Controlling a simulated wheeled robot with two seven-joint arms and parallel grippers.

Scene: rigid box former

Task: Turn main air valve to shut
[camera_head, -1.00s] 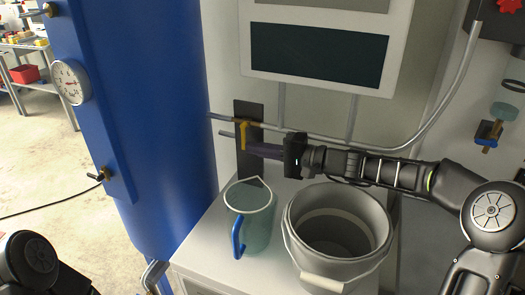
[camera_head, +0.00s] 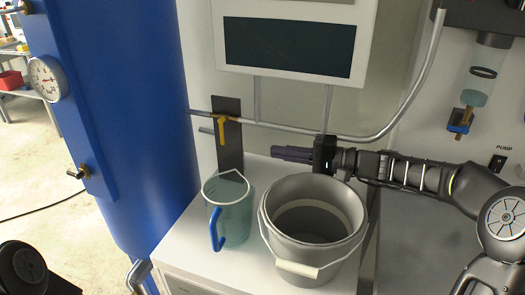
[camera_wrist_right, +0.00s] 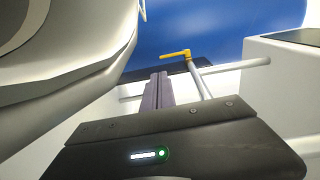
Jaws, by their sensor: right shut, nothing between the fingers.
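The main air valve's yellow handle (camera_head: 222,130) sits on the grey pipe in front of a dark upright plate (camera_head: 230,155). The handle hangs down, across the line of the pipe. It also shows in the right wrist view (camera_wrist_right: 174,55), past my fingertips. My right gripper (camera_head: 277,153) is to the right of the handle and slightly lower, with a clear gap between them. Its fingers are together and empty, and in the right wrist view they (camera_wrist_right: 158,78) point toward the pipe and handle. My left gripper is out of view; only part of my left arm shows at bottom left.
A clear jug (camera_head: 230,215) with a blue handle stands below the valve. A grey bucket (camera_head: 285,262) stands below my right forearm. The blue tank (camera_head: 130,130) with a gauge (camera_head: 47,78) rises at left. A panel with a dark screen (camera_head: 290,45) is above the pipe.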

